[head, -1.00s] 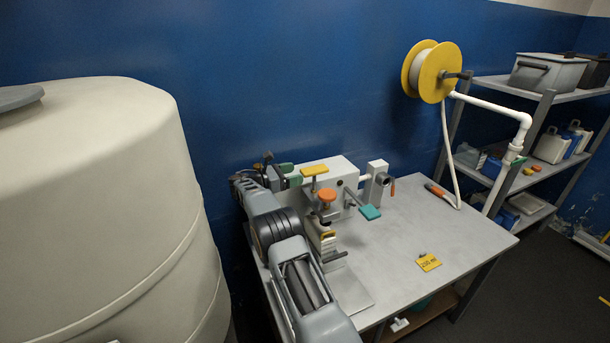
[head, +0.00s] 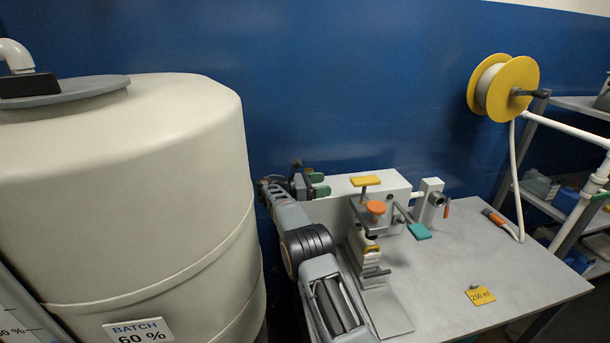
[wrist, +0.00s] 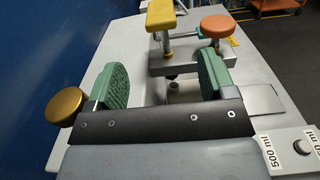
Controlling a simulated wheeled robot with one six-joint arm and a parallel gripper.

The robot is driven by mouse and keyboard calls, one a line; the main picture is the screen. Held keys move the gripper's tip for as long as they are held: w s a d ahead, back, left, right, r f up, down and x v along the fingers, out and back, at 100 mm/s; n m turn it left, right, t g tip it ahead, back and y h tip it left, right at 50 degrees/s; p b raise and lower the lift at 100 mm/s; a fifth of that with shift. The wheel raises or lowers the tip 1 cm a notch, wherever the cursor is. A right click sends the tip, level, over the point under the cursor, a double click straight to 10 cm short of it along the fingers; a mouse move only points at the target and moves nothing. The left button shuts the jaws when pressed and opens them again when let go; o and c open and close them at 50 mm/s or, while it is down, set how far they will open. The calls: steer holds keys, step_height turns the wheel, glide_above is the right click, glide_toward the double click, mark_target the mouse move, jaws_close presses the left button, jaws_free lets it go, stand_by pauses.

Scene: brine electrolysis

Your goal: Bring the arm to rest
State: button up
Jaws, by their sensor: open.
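My gripper (head: 318,185) is at the left end of the white apparatus on the grey table (head: 490,255). In the wrist view its two green-padded jaws (wrist: 163,80) stand wide apart with nothing between them. The apparatus (head: 345,186) has a yellow handle (head: 366,181), an orange knob (head: 376,207) and a teal handle (head: 420,231). In the wrist view, the yellow handle (wrist: 160,14) and orange knob (wrist: 217,26) lie beyond the jaws. A brass-coloured round knob (wrist: 66,107) shows beside the left jaw; what it is fixed to is hidden.
A large cream tank (head: 150,200) with a "BATCH 60 %" label stands left of my arm. A yellow hose reel (head: 517,84) hangs at the right, its hose reaching the table. A yellow "250 ml" tag (head: 479,295) lies on the table. The table's right part is mostly clear.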

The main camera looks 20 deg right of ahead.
steer(key=shift+r, duration=0.1)
steer(key=s+a+r+m+t+y, duration=0.2)
steer(key=s+r+m+y, duration=0.15)
steer(key=s, duration=0.35)
steer(key=s+a+r+m+t+y, duration=0.1)
steer(key=s+a+r+m+y, duration=0.15)
steer(key=s+y, duration=0.35)
steer(key=s+a+f+m+t+y, duration=0.2)
steer(key=s+a+m+y, duration=0.2)
steer(key=s, duration=0.7)
steer(key=s+a+f+m+t+y, duration=0.1)
steer(key=s+a+f+m+y, duration=0.2)
steer(key=s, duration=0.9)
steer(key=a+m+y, duration=0.1)
steer(key=a+m, duration=0.2)
steer(key=shift+s+a+t, duration=0.25)
steer(key=shift+t, duration=0.15)
steer(key=shift+f, duration=0.1)
